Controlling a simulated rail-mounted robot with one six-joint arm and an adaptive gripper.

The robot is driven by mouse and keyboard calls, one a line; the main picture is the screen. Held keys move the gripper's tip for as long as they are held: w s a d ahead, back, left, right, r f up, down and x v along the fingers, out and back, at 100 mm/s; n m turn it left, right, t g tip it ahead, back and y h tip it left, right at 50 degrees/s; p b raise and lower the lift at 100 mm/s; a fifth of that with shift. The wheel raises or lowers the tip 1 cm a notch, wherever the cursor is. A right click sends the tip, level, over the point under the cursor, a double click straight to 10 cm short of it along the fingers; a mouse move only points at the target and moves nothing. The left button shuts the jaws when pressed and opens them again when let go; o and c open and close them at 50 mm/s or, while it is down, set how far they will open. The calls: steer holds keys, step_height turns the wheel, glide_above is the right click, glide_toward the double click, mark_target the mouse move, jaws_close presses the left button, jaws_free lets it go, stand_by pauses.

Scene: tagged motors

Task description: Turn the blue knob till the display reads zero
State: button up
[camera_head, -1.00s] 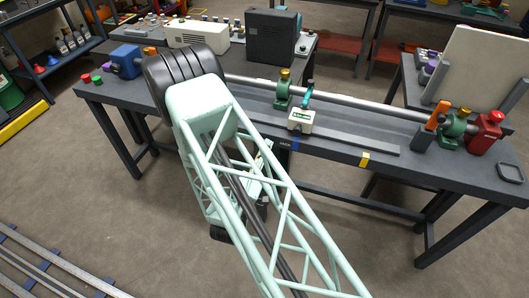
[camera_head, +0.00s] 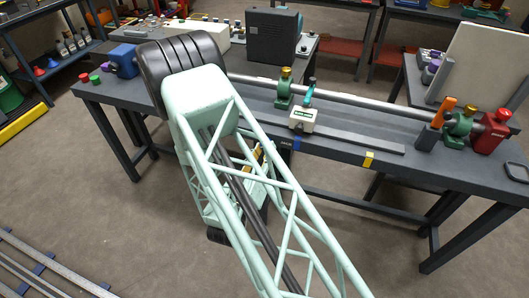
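A small white box with a dark green display strip (camera_head: 303,118) sits at the middle of the dark workbench (camera_head: 345,144). The display is too small to read. A teal lever-like part (camera_head: 309,91) with a dark end stands just behind the box. A blue block (camera_head: 127,60) with a dark round part stands at the bench's left end. I cannot tell which part is the blue knob. My pale green lattice arm fills the middle of the view.
A long metal shaft (camera_head: 365,103) runs along the bench through green supports (camera_head: 284,93), towards a red block (camera_head: 490,131) at the right. An orange-handled part (camera_head: 440,113) stands beside the right support. Blue and yellow marks (camera_head: 367,160) are on the front edge.

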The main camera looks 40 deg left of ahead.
steer(key=shift+m, duration=0.6)
steer(key=o, duration=0.8)
steer(key=shift+s, duration=0.15)
steer(key=shift+v, duration=5.85)
